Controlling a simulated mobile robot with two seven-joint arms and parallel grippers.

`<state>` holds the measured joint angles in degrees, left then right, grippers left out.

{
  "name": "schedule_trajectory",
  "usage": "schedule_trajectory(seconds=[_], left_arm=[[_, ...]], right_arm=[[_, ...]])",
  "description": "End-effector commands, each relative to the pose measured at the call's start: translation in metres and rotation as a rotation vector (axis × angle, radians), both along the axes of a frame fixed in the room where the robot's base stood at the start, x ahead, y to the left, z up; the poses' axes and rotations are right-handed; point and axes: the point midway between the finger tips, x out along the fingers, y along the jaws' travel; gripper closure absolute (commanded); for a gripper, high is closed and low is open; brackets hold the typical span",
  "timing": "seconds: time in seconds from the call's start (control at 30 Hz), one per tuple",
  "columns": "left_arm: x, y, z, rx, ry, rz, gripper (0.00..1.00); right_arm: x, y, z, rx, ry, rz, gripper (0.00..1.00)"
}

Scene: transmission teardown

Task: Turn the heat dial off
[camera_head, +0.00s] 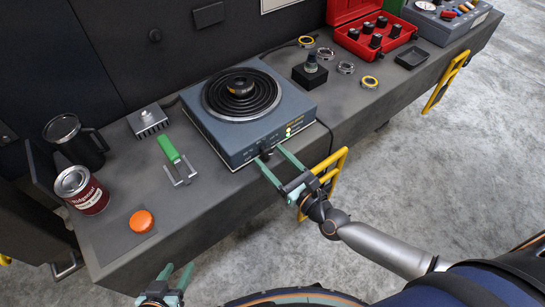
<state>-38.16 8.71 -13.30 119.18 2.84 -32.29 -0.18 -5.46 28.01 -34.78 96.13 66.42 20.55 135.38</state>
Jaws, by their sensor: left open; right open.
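The hot plate (205,125) is a blue-grey box with a black coil on top, standing on the dark bench. Its heat dial (266,154) is a small dark knob low on the front face; its pointer setting is too small to read. Small lights (289,132) glow on the front face. My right gripper (269,155) is open, with its two green fingers on either side of the dial; I cannot tell whether they touch it. My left gripper (179,267) is open and empty at the bottom of the view, in front of the bench and far from the dial.
A green-handled tool (169,149), red can (81,190), black mug (75,140) and orange puck (141,221) lie to the left. A yellow bench handle (331,168) is close to my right gripper. A red case (349,14) stands behind.

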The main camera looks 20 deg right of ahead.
Motion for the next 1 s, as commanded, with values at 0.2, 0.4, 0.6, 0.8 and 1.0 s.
schedule_trajectory(seconds=[0.2, 0.4, 0.6, 0.8, 1.0], left_arm=[[0.0001, 0.0007, -0.0005, 0.002, 0.001, 0.001, 0.50], [0.0003, 0.0006, -0.0005, 0.001, 0.000, 0.002, 0.50], [0.0004, -0.0001, -0.0004, -0.001, 0.001, 0.004, 0.50], [0.0005, -0.0007, -0.0003, -0.004, 0.001, 0.005, 0.50], [0.0004, -0.0009, -0.0003, -0.004, 0.001, 0.004, 0.50]], right_arm=[[0.0036, 0.0016, -0.0003, 0.000, 0.001, 0.001, 0.30], [0.0033, 0.0015, -0.0003, 0.000, 0.001, 0.001, 0.39], [0.0031, 0.0013, -0.0003, -0.001, 0.001, 0.001, 0.61], [0.0030, 0.0014, -0.0003, -0.001, 0.001, 0.001, 0.84], [0.0030, 0.0014, -0.0004, -0.001, 0.001, 0.001, 1.00]])
